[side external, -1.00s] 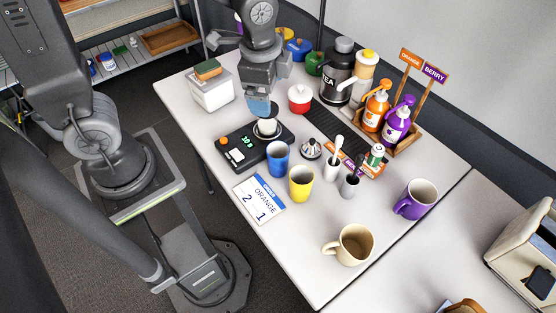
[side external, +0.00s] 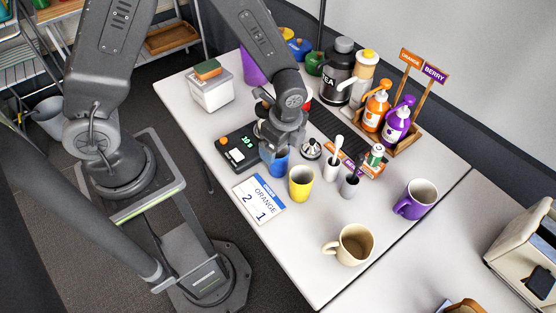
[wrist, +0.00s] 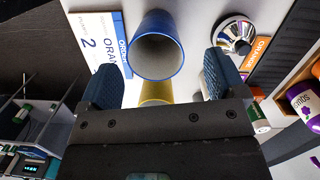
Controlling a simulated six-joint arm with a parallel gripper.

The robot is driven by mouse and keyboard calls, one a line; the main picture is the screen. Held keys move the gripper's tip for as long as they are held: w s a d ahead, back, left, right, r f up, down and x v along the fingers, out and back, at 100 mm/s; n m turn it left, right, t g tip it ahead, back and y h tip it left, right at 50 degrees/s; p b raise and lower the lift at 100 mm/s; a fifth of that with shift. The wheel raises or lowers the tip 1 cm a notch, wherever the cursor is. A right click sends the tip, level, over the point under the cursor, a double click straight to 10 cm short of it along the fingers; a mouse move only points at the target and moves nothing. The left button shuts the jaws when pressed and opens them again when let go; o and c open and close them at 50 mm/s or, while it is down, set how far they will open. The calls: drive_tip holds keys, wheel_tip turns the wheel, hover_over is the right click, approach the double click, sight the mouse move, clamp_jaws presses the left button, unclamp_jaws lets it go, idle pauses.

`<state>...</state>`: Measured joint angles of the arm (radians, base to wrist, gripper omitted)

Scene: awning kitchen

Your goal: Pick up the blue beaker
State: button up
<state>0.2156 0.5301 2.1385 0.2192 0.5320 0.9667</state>
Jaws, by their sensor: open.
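The blue beaker (side external: 275,168) stands on the white table in the side external view, its upper part partly hidden by my gripper (side external: 276,150). In the wrist view I look into the open mouth of the blue beaker (wrist: 157,50), which looks empty. My gripper (wrist: 166,82) is open, with one blue-padded finger on each side of the picture. The beaker lies between and just beyond the fingertips in that view, with no clear contact.
A yellow cup (side external: 301,183) stands close to the beaker. A black scale (side external: 238,148) is at its left, a metal cone-shaped item (side external: 311,149) at its right, and an ORANGE card (side external: 259,198) in front. Mugs (side external: 350,245) stand farther right.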

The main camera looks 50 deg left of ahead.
sight(278, 156)
drive_tip(key=shift+s+a+f, duration=0.15)
drive_tip(key=shift+a+f, duration=0.05)
drive_tip(key=shift+f, duration=1.15)
drive_tip(key=shift+s+a+f, duration=0.15)
drive_tip(key=shift+f, duration=1.15)
drive_tip(key=shift+c, duration=0.4)
drive_tip(key=c, duration=0.9)
